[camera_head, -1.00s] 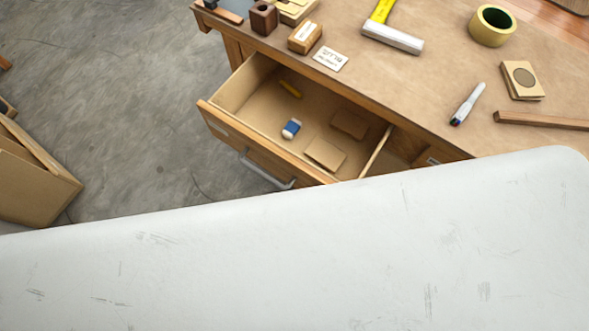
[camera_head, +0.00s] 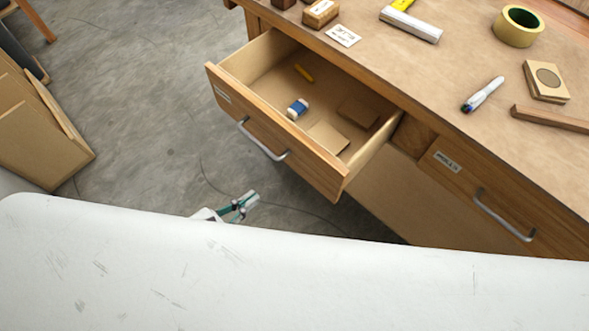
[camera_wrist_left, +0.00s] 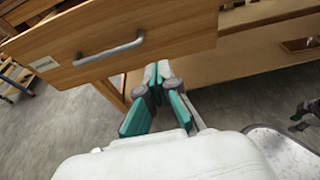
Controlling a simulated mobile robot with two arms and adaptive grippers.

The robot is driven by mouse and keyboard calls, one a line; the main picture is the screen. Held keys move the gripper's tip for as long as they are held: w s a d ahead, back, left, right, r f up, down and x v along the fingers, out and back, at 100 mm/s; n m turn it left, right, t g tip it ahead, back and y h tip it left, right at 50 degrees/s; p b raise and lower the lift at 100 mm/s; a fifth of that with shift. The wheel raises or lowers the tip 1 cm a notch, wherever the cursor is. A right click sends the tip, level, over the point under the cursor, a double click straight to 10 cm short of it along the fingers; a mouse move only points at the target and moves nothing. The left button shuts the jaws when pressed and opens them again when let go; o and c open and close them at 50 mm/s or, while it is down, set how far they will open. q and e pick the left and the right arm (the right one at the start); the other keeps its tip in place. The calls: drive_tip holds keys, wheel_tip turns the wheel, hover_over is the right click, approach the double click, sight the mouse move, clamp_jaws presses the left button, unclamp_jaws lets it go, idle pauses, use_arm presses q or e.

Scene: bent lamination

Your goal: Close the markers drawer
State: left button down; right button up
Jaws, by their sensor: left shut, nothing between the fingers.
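The open wooden drawer (camera_head: 285,135) sticks well out of the workbench, with a grey bar handle (camera_head: 262,140) and a small label (camera_head: 222,95) too small to read. It holds a yellow stub, a blue-and-white eraser and flat brown pieces. My left gripper (camera_head: 252,198) is shut and empty, apart from the drawer and below its front in the head view. In the left wrist view its fingertips (camera_wrist_left: 158,68) lie near the lower edge of the drawer front (camera_wrist_left: 180,32), right of the handle (camera_wrist_left: 110,50); contact cannot be told.
A closed drawer (camera_head: 450,185) with a handle sits to the right. Cardboard (camera_head: 40,130) stands at left. The floor before the open drawer is clear.

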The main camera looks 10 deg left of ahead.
sight(299, 161)
use_arm(q)
drive_tip(key=x, duration=0.3)
drive_tip(key=p+x, duration=0.1)
drive_tip(key=x, duration=0.3)
drive_tip(key=p+x, duration=0.1)
drive_tip(key=x, duration=0.3)
drive_tip(key=shift+w+d+r, duration=0.15)
drive_tip(key=shift+w+r, duration=0.15)
drive_tip(key=shift+r, duration=0.05)
drive_tip(key=shift+w+d+f, duration=0.1)
drive_tip(key=shift+w+d, duration=0.3)
drive_tip(key=shift+w, duration=0.2)
drive_tip(key=shift+d, duration=0.1)
